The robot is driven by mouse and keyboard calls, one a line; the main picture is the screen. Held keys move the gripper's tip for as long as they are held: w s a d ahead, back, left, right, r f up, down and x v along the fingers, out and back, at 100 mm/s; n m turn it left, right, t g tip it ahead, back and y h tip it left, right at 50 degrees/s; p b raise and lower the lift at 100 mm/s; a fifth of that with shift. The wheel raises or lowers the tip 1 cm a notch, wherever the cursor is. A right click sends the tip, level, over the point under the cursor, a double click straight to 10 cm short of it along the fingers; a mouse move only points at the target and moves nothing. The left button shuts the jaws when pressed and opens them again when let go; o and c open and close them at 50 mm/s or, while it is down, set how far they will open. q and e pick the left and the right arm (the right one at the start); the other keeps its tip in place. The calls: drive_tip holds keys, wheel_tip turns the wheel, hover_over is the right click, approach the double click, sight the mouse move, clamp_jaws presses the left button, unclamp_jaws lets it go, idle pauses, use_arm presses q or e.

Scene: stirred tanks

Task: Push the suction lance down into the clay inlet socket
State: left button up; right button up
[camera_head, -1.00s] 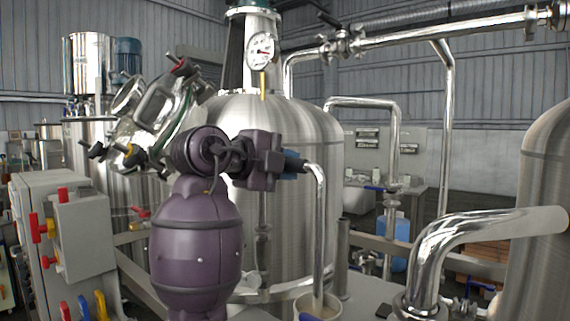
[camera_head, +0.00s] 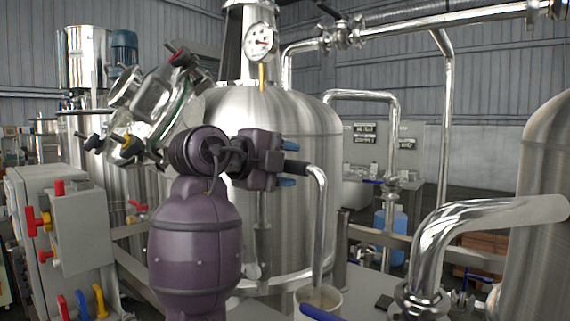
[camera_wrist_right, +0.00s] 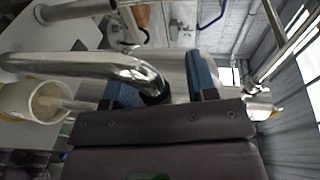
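The suction lance (camera_head: 319,230) is a bright bent metal tube with a short black grip at its upper end. It stands upright in the head view, its lower part running down to a pale pail (camera_head: 318,300). My right gripper (camera_head: 288,168) is open, its blue fingertips apart on either side of the black grip. The right wrist view shows the same gap between the fingers (camera_wrist_right: 163,85), with the lance's bend (camera_wrist_right: 110,66) and black end there. I cannot make out the clay inlet socket or the lance's lower tip. My left gripper is out of view.
A steel tank (camera_head: 275,130) with a gauge (camera_head: 260,42) stands behind the gripper. A thick elbow pipe (camera_head: 440,235) is to the right of the lance. A grey upright cylinder (camera_head: 342,250) stands close beside it. A valve box (camera_head: 75,230) is at left.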

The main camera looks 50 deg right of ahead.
drive_tip(key=shift+a, duration=0.1)
drive_tip(key=v, duration=1)
drive_tip(key=shift+a+r+b, duration=0.1)
drive_tip(key=shift+a+b, duration=0.2)
idle(0.4)
